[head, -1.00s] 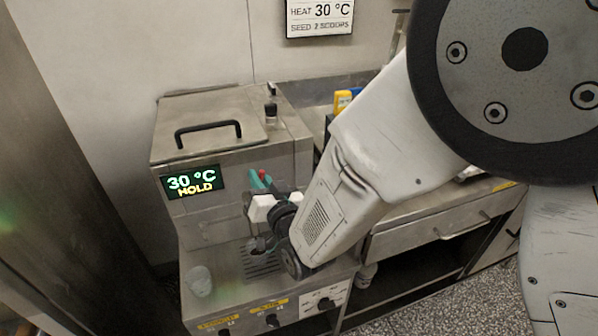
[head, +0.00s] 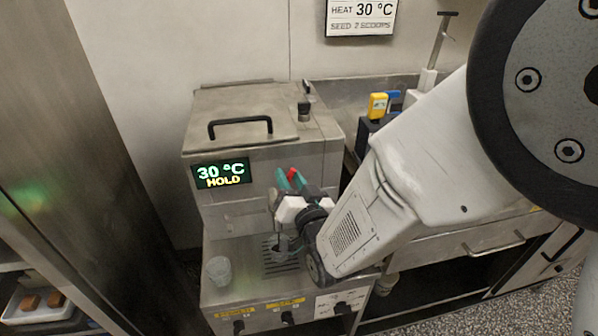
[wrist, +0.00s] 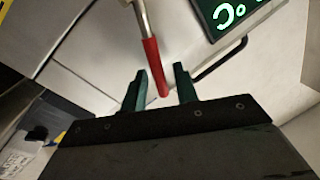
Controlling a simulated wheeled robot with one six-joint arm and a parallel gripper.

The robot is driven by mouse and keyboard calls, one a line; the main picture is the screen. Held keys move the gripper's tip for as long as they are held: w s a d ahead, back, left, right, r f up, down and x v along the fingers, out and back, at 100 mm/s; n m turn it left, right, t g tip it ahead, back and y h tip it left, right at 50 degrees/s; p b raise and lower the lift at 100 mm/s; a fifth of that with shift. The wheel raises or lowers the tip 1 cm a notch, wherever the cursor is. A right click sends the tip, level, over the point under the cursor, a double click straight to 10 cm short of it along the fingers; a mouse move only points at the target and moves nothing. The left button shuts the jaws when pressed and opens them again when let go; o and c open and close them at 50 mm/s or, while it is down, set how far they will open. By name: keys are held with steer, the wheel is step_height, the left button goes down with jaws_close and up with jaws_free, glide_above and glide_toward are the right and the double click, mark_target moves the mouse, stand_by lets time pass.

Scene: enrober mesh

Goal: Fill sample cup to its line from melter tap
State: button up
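The melter (head: 265,165) is a steel box with a lid, and its display (head: 222,174) reads 30 °C HOLD. The tap's red lever (head: 292,174) is on its front; in the wrist view the lever (wrist: 153,65) reaches between my gripper's two teal fingers. My gripper (head: 291,180) is open around the lever, with visible gaps on both sides in the wrist view (wrist: 161,75). A clear cup (head: 282,252) stands below the tap on the drip grate, partly hidden by my wrist. Something dark shows at its mouth; its fill level and line cannot be made out.
Another clear cup (head: 219,271) stands on the left of the melter's front ledge. Knobs (head: 288,319) line the ledge's front. A yellow device (head: 377,105) stands on the counter behind my arm. A wall sign (head: 361,17) hangs above. A tray (head: 38,307) with brown blocks is lower left.

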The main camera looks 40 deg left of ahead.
steer(key=v, duration=0.7)
